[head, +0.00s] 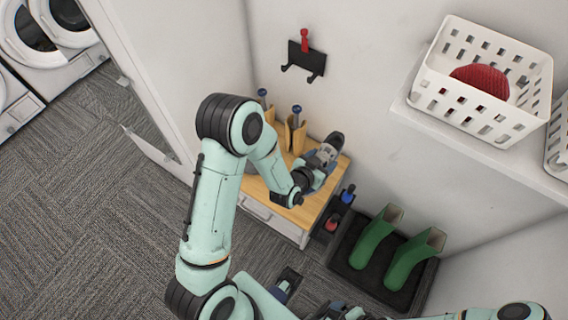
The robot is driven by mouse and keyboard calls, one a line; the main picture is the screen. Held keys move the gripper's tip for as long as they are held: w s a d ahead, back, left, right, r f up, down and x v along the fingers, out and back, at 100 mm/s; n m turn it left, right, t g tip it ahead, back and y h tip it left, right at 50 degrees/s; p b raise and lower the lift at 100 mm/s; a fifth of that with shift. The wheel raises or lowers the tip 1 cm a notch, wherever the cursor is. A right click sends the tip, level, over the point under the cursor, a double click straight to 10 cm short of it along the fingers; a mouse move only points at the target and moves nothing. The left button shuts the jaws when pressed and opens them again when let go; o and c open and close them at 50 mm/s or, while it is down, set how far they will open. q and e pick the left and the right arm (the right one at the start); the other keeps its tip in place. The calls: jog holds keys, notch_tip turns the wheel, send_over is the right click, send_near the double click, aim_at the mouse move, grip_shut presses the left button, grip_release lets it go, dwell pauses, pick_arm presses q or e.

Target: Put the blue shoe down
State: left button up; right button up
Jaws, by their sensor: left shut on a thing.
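My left arm reaches over a low wooden-topped cabinet (262,190) against the wall. My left gripper (325,157) is at the cabinet's right part, shut on the blue shoe (318,181). The shoe shows only as a dark bluish piece beside the gripper, and the gripper and wrist cover much of it. I cannot tell whether its sole touches the wood. My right arm comes in low at the bottom right. My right gripper (345,313) is at the bottom edge, partly cut off, and its jaws are not clear.
Two tan holders with blue-knobbed handles (297,130) stand at the cabinet's back. Small blue and red items (340,208) sit between. A white basket (470,115) is on a shelf. Carpet at left is clear.

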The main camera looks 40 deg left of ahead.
pick_arm(q)
jog(key=a+r+b, duration=0.1)
jog(key=a+b, duration=0.1)
jog(key=a, duration=0.1)
jog(key=w+a+r+b, duration=0.1)
jog(key=a+r+b, duration=0.1)
jog(key=a, duration=0.1)
jog(key=a+r+b, duration=0.1)
jog(key=a+b, duration=0.1)
jog(key=a, duration=0.1)
jog(key=shift+w+a+r+b, duration=0.15)
jog(key=shift+w+a+b, duration=0.1)
jog(key=shift+b, duration=0.1)
jog(key=shift+a+f+b, duration=0.15)
jog(key=shift+f+b, duration=3)
jog(key=shift+f, duration=10.7)
pick_arm(e)
jog(key=w+d+f+t, duration=0.1)
jog(key=w+f, duration=0.3)
jog(key=f, duration=0.3)
jog(key=w+d+f+t+h, duration=0.1)
jog(key=w+d+f+t, duration=0.1)
jog(key=w+f, duration=0.2)
jog(key=shift+w+d+f+m, duration=0.25)
jog(key=shift+f+m, duration=0.15)
jog(key=shift+f, duration=1.35)
